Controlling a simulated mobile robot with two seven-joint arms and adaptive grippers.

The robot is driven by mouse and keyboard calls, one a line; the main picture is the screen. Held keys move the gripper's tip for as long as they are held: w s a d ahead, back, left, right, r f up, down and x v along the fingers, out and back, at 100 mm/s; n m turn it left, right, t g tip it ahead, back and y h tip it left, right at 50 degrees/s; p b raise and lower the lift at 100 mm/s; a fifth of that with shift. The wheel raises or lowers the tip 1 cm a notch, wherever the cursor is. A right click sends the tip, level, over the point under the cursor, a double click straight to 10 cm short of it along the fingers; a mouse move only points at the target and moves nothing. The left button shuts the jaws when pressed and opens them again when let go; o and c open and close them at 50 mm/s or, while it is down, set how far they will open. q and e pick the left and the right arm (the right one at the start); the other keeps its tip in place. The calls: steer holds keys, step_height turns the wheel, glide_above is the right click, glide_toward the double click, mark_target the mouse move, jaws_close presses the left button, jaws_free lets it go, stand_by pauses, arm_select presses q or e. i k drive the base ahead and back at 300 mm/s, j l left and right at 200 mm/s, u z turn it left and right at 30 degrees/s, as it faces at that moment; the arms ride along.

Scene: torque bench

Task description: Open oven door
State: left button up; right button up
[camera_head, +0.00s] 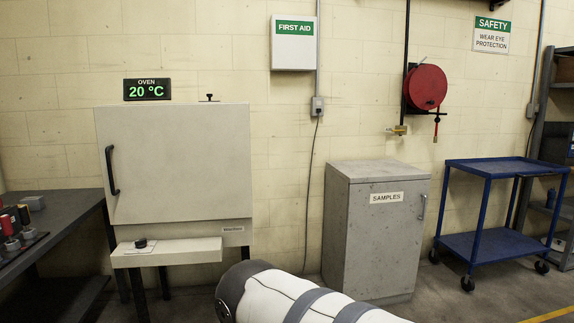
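The oven is a pale grey box on dark legs at the left of the head view. Its broad front door (185,165) looks shut. A black vertical handle (112,170) is on the door's left side. A small shelf (185,251) with a black knob (141,244) juts out below the door. Neither of my grippers shows. A white and grey link of my own arm crosses the bottom middle, well to the right of the handle, and hides some floor.
A dark bench (70,213) with small red and black items stands left of the oven. A grey samples cabinet (340,240) and a blue cart (480,250) stand to the right. An oven display (147,89) on the wall reads 20 °C.

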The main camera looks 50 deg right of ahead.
mark_target(165, 163)
steer(key=z, duration=0.85)
